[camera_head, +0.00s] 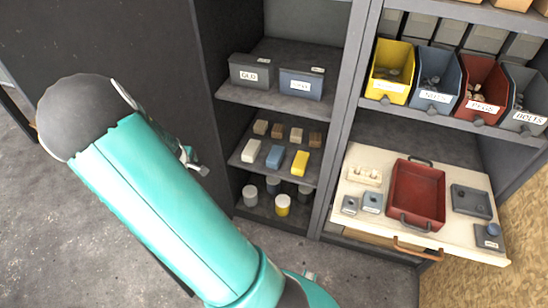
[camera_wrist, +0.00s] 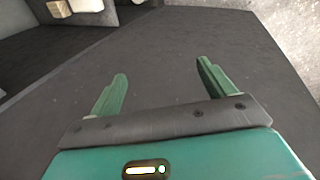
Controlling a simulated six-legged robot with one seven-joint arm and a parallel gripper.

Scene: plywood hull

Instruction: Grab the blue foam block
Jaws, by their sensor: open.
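The blue foam block (camera_head: 275,157) lies on the middle shelf of the dark cabinet in the head view, between a white block (camera_head: 251,150) and a yellow block (camera_head: 300,162). My gripper (camera_wrist: 160,85) shows in the wrist view with its two green fingers spread apart and nothing between them. A plain dark surface fills the view beyond the fingers. In the head view my teal arm fills the left foreground, well left of the shelf. I cannot make out the blue block in the wrist view.
Several small tan and brown blocks (camera_head: 278,131) stand behind on the same shelf. Two labelled boxes (camera_head: 301,83) sit on the shelf above, and cans (camera_head: 283,205) below. At right, a pulled-out board holds a red tray (camera_head: 417,190). A dark panel (camera_head: 231,40) borders the cabinet's left.

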